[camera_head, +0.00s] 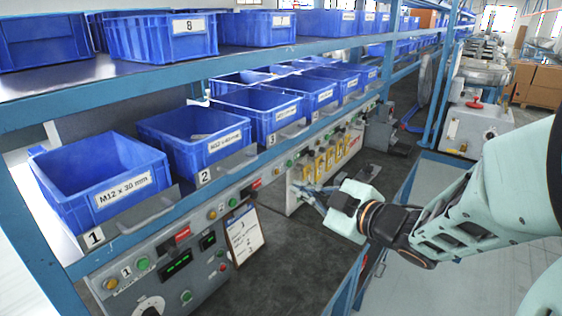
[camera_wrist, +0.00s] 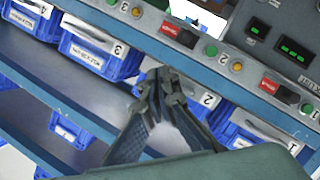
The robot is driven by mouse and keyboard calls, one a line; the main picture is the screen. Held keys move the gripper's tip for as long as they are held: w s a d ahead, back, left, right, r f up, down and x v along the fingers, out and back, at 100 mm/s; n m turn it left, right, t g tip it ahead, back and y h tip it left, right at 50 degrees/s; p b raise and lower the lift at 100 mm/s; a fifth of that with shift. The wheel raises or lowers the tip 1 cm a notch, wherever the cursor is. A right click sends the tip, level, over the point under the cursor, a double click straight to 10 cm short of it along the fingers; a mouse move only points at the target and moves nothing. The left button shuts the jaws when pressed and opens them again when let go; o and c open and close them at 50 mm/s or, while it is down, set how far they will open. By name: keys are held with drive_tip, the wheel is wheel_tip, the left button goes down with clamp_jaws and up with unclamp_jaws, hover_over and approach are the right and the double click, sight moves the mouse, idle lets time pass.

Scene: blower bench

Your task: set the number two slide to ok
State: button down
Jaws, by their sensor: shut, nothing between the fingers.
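The number 2 label (camera_head: 204,176) is on the shelf edge under the second blue bin. Below and right of it on the grey panel is a small slide showing red (camera_head: 257,184), which I take for number two. It also shows in the wrist view (camera_wrist: 171,29), red beside a grey part, between an orange and a green button. Its lettering is too small to read. My gripper (camera_head: 300,188) is shut and empty, out in front of the panel. In the wrist view its fingertips (camera_wrist: 160,76) meet below that slide in the picture, apparently not touching it.
Another red slide (camera_head: 182,234) is on the panel nearer, by number 1. Blue bins (camera_head: 115,197) line the shelf above. Yellow parts (camera_head: 320,168) stand beyond my gripper.

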sight(252, 194)
drive_tip(key=shift+g+y, duration=0.8)
drive_tip(key=shift+y, duration=0.1)
drive_tip(key=s+a, duration=0.2)
drive_tip(key=a, duration=0.2)
drive_tip(key=shift+s+a+f, duration=0.25)
drive_tip(key=shift+s+a, duration=0.15)
drive_tip(key=shift+a+p, duration=0.1)
drive_tip(key=shift+p, duration=0.2)
drive_tip(key=x, duration=0.3)
drive_tip(key=d+f+x, duration=0.1)
drive_tip(key=x, duration=0.3)
drive_tip(key=w+f+x, duration=0.1)
drive_tip(key=x, duration=0.2)
drive_tip(key=shift+w+p, duration=0.2)
drive_tip(key=shift+p, duration=0.15)
drive_tip(key=shift+w+d+f, duration=0.25)
drive_tip(key=shift+w+f, duration=0.1)
drive_tip(key=shift+f, duration=0.25)
